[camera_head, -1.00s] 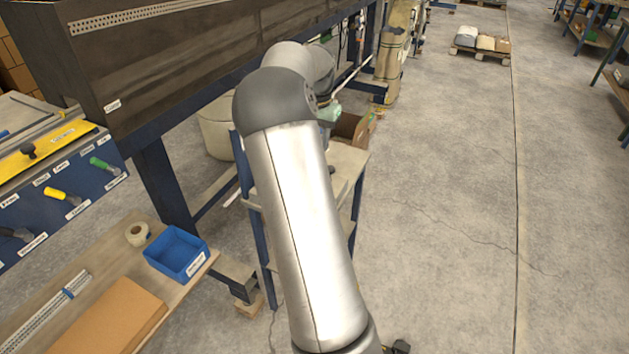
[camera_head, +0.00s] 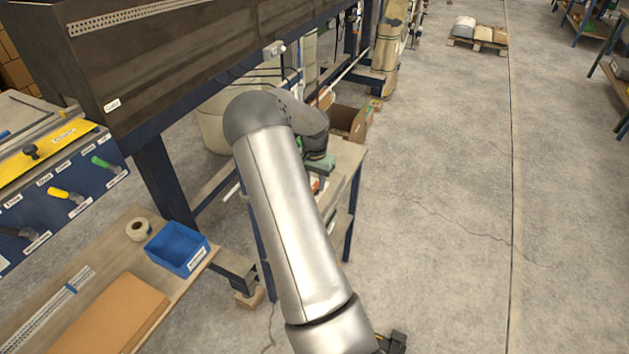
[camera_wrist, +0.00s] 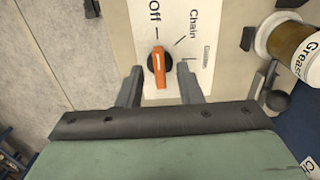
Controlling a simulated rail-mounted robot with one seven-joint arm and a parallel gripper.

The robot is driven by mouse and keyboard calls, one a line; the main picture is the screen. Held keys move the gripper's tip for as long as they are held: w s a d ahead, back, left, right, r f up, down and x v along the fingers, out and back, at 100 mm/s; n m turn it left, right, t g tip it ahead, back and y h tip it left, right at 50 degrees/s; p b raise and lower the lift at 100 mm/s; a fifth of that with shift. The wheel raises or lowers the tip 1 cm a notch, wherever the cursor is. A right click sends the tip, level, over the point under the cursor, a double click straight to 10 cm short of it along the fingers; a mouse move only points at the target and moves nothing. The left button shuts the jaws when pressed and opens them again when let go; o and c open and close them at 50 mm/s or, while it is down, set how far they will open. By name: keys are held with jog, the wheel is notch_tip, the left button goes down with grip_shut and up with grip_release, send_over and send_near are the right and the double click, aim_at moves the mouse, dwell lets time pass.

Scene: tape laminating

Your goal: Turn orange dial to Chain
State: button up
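In the wrist view, the orange dial (camera_wrist: 158,70) sits on a white label plate (camera_wrist: 203,55). Its orange handle stands nearly upright in the picture, in line with the mark below the word Off (camera_wrist: 154,12). The word Chain (camera_wrist: 191,24) and its slanted mark lie up and to the right of the dial. My gripper (camera_wrist: 161,72) is open, with one finger left and one finger right of the dial and a visible gap on both sides. In the head view, my arm hides the dial and the gripper fingers.
A jar labelled Grease (camera_wrist: 291,46) and a dark round knob (camera_wrist: 276,100) are right of the dial in the wrist view. In the head view, a blue bin (camera_head: 178,248) and a tape roll (camera_head: 138,229) sit on the bench at left.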

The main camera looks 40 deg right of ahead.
jog(key=shift+f, duration=0.35)
grip_shut()
jog(key=shift+m, duration=0.3)
jog(key=m+b, duration=0.1)
jog(key=m, duration=0.2)
jog(key=m+b, duration=0.1)
jog(key=m, duration=0.4)
dwell(0.5)
